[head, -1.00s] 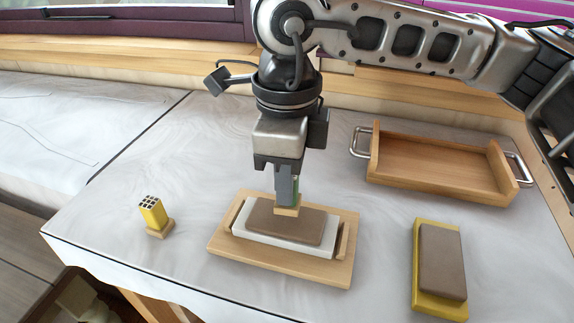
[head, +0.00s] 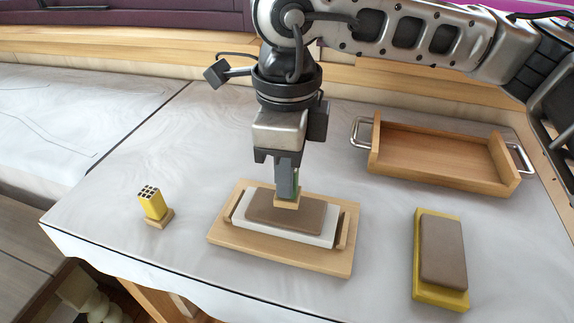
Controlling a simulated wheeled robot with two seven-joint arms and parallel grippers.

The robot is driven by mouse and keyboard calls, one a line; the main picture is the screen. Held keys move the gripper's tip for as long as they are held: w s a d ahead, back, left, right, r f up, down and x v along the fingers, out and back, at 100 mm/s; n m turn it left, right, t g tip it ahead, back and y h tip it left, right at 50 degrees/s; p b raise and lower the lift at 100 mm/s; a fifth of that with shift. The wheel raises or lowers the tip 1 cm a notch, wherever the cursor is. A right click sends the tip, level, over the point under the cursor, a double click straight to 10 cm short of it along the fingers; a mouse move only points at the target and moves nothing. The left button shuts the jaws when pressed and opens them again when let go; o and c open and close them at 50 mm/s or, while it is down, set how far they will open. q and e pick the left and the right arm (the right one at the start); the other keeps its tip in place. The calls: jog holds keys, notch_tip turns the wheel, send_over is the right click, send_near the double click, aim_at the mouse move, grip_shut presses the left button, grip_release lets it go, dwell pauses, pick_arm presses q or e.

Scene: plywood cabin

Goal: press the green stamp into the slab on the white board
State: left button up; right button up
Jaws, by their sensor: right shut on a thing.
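My right gripper (head: 287,186) points down and is shut on the green stamp (head: 297,186), which mostly hides behind the fingers. The stamp's wooden base (head: 287,203) is over the far part of the brown slab (head: 275,216); whether it touches the slab I cannot tell for certain, but no gap shows. The slab lies on the white board (head: 240,231), which sits in a wooden holder (head: 320,264) with raised side strips. My left gripper is not in view.
A yellow stamp (head: 153,206) stands left of the holder. A second brown slab (head: 442,252) lies on a yellow board (head: 424,296) at the right. A wooden tray (head: 440,180) with metal handles stands at the back right. The white tabletop (head: 190,175) is clear between them.

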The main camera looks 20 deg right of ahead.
jog(key=shift+f+b, duration=1)
dwell(0.7)
jog(key=shift+s+f+b, duration=0.1)
jog(key=shift+f+b, duration=0.05)
jog(key=shift+b, duration=0.2)
dwell(1.5)
jog(key=shift+r+p, duration=1.15)
jog(key=shift+r, duration=1)
notch_tip(320, 180, up, 2)
jog(key=shift+r+p, duration=0.1)
jog(key=shift+p, duration=0.45)
jog(key=shift+r, duration=0.45)
